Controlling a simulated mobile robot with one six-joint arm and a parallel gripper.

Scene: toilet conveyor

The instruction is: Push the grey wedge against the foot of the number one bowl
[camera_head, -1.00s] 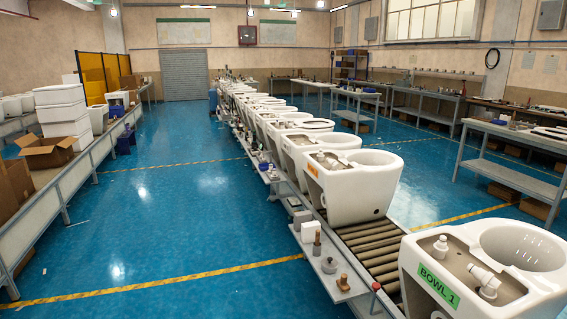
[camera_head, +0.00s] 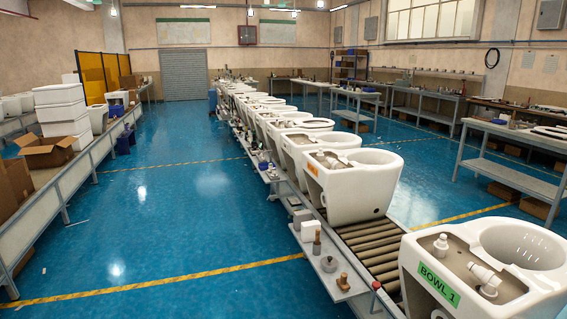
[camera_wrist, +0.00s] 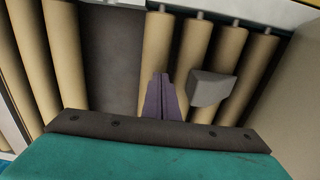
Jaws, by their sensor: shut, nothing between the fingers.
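The number one bowl (camera_head: 480,270) is white and stands on the roller conveyor at the lower right of the head view, with a green BOWL 1 label (camera_head: 439,285). In the wrist view a small grey wedge (camera_wrist: 211,88) lies on the tan rollers, right of my gripper (camera_wrist: 162,84). My gripper is shut and empty, its fingers close together over the rollers, with a gap visible between them and the wedge. A pale surface (camera_wrist: 292,100) fills the right edge; I cannot tell whether it is the bowl's foot. The wedge does not show in the head view.
Another white bowl with an orange label (camera_head: 350,185) stands farther along the rollers (camera_head: 372,247), with several more behind it. A side shelf (camera_head: 325,270) carries small fittings. In the wrist view a dark flat plate (camera_wrist: 112,60) lies between rollers, left of my fingers. Blue floor on the left is open.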

